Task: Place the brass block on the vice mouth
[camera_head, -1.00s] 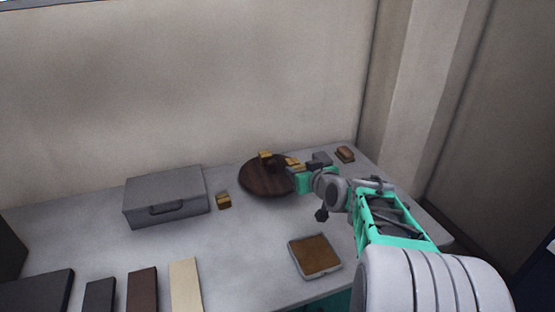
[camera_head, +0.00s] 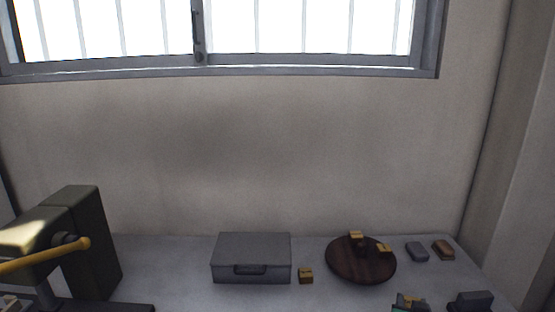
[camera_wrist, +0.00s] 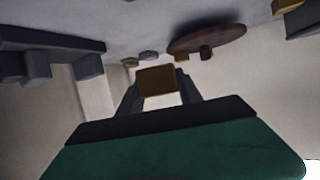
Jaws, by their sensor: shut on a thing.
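My gripper (camera_head: 410,303) is at the bottom right of the head view, cut off by the frame edge. In the wrist view my gripper (camera_wrist: 158,85) is shut on a brass block (camera_wrist: 157,80), held up between its two grey fingers. In the head view the held brass block (camera_head: 405,299) shows only in part. A dark olive machine (camera_head: 92,240) with a yellow bar stands at the left and may be the vice. I cannot make out its mouth.
A dark round board (camera_head: 362,269) bears other small brass pieces (camera_head: 384,247). A grey case (camera_head: 250,249) stands left of it, with a small brass block (camera_head: 306,276) between them. A grey block (camera_head: 417,251) and a brown block (camera_head: 443,250) lie at the back right.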

